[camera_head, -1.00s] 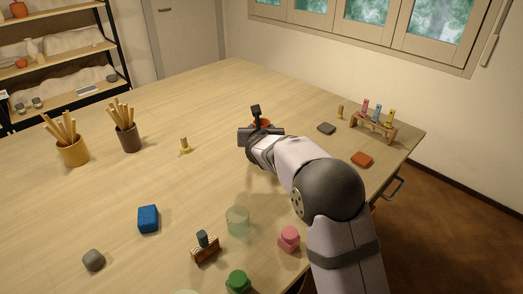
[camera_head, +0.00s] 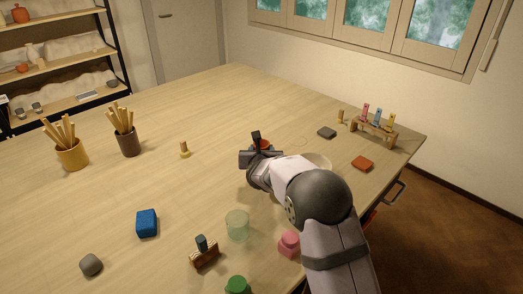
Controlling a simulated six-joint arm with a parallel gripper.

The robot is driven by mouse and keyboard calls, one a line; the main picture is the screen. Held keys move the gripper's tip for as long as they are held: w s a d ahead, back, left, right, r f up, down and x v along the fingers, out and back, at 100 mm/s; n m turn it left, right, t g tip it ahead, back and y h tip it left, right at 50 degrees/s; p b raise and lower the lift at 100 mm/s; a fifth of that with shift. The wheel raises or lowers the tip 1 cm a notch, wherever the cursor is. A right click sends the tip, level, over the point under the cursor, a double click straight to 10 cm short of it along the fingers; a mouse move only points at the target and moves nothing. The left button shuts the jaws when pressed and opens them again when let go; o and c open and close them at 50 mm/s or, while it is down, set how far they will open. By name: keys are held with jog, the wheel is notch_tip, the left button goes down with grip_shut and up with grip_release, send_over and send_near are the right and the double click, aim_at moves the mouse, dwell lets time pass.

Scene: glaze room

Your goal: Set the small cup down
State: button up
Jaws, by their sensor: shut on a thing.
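My gripper (camera_head: 258,142) is over the middle right part of the table, seen from behind my arm. It is shut on a small orange-red piece (camera_head: 265,145), which looks like the small cup. Only a little of the cup shows past the gripper. I cannot tell whether its base touches the table (camera_head: 225,105).
A pale bowl (camera_head: 319,160) stands right of the gripper, partly behind my arm. A grey block (camera_head: 326,132), an orange block (camera_head: 362,163) and a rack (camera_head: 373,131) are farther right. A pale green glass (camera_head: 237,226) stands nearer.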

jog(key=shift+f+b, duration=0.15)
jog(key=shift+b, duration=0.15)
jog(key=o, duration=1.2)
jog(key=shift+c, duration=0.2)
jog(key=shift+r+p, duration=0.2)
jog(key=shift+p, duration=0.15)
jog(key=b+v, duration=0.2)
jog(key=v, duration=1)
jog(key=shift+b, duration=0.4)
